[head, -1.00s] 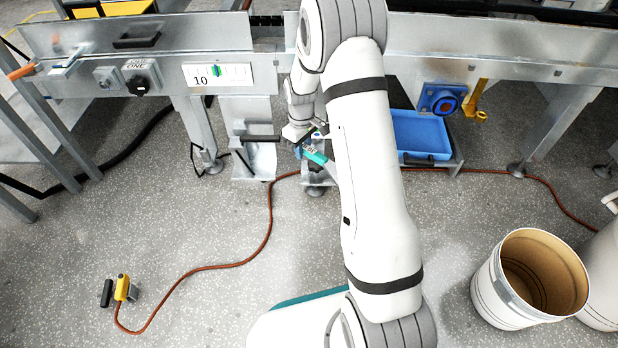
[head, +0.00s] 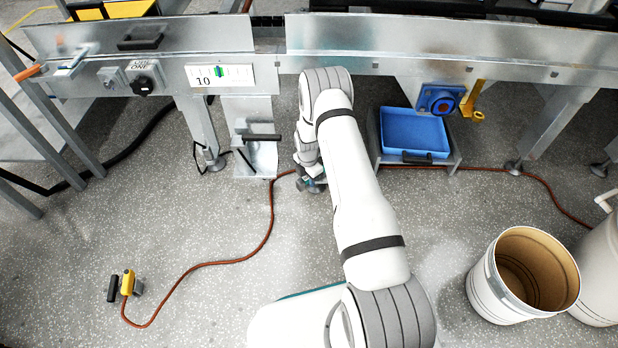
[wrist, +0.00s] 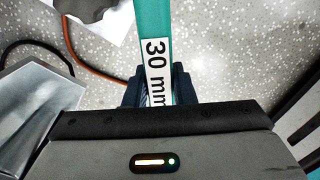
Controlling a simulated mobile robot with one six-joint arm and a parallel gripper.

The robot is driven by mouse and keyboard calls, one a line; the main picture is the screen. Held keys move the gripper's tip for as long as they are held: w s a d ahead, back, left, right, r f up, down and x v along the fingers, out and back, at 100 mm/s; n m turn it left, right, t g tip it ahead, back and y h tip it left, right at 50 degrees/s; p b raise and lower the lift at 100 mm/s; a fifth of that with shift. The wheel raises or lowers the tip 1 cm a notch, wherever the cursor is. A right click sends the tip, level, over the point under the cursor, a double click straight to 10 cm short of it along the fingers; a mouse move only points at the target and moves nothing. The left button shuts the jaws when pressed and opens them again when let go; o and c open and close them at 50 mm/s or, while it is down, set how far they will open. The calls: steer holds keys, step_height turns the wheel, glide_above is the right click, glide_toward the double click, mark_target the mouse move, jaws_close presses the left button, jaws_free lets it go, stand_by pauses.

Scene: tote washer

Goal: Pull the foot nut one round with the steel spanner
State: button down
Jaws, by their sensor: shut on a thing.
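The spanner has a teal handle (wrist: 154,25) with a white "30 mm" label and runs up out of the top of the wrist view. My gripper (wrist: 160,88) is shut on this handle, with a dark jaw on each side. In the head view my gripper (head: 306,168) is low near the floor, mostly behind my arm, with a small teal patch beside it.
A steel bracket (head: 262,160) stands left of my gripper, and a blue tray (head: 415,132) on a stand is to the right. An orange hose (head: 268,215) crosses the floor. A white drum (head: 490,290) stands at lower right. The left foreground floor is mostly clear.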

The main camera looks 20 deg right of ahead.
steer(key=shift+s+d+r+n, duration=0.1)
steer(key=shift+s+d+n, duration=0.2)
steer(key=shift+s, duration=0.15)
steer(key=s+d+n+p, duration=0.4)
steer(key=s+d+n, duration=0.4)
steer(key=shift+d, duration=0.2)
stand_by(0.5)
steer(key=shift+f+b, duration=0.6)
steer(key=shift+f, duration=0.45)
steer(key=shift+f+b, duration=0.3)
steer(key=shift+b, duration=0.1)
steer(key=shift+f, duration=0.1)
